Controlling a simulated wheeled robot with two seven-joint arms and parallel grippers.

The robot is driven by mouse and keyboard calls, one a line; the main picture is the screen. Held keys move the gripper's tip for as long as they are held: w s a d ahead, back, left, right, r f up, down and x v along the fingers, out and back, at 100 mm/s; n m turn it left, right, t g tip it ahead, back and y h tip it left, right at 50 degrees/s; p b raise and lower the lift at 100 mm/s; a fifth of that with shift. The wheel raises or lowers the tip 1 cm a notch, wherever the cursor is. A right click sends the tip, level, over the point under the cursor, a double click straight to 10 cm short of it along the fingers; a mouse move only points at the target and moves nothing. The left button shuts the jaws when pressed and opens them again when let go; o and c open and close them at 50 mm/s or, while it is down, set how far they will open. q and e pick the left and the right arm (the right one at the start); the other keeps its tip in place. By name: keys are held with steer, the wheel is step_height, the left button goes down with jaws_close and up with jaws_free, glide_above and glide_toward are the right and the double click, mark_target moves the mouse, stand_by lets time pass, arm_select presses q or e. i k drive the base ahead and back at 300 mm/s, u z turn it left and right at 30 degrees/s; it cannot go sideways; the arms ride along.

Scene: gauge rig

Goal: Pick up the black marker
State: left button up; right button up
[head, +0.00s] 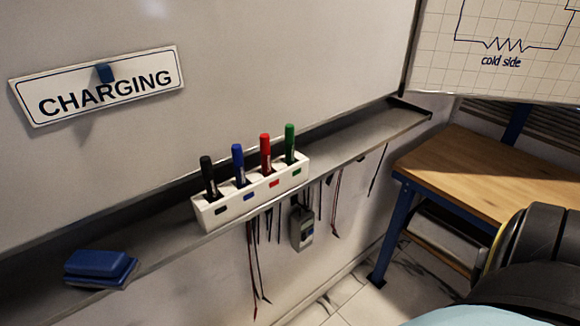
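The black marker (208,177) stands upright, cap up, in the leftmost slot of a white marker holder (235,220). A blue marker (238,162), a red marker (266,153) and a green marker (290,143) stand to its right in the same holder. The holder's front carries colour patches below the slots. The holder sits on the grey ledge (350,152) below a whiteboard. The lower end of the black marker is hidden in the holder. Neither gripper shows in the head view.
A blue eraser (97,267) lies on the ledge at the left. Cables and a grey meter (302,228) hang below the ledge. A wooden workbench (490,170) stands at right. A CHARGING sign (105,88) is on the whiteboard (270,60). Part of my body shows at lower right.

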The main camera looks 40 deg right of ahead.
mark_target(205, 162)
steer(key=z, duration=0.8)
steer(key=k, duration=0.5)
steer(key=z, duration=1.6)
steer(key=i, duration=1.3)
steer(key=u, duration=2.9)
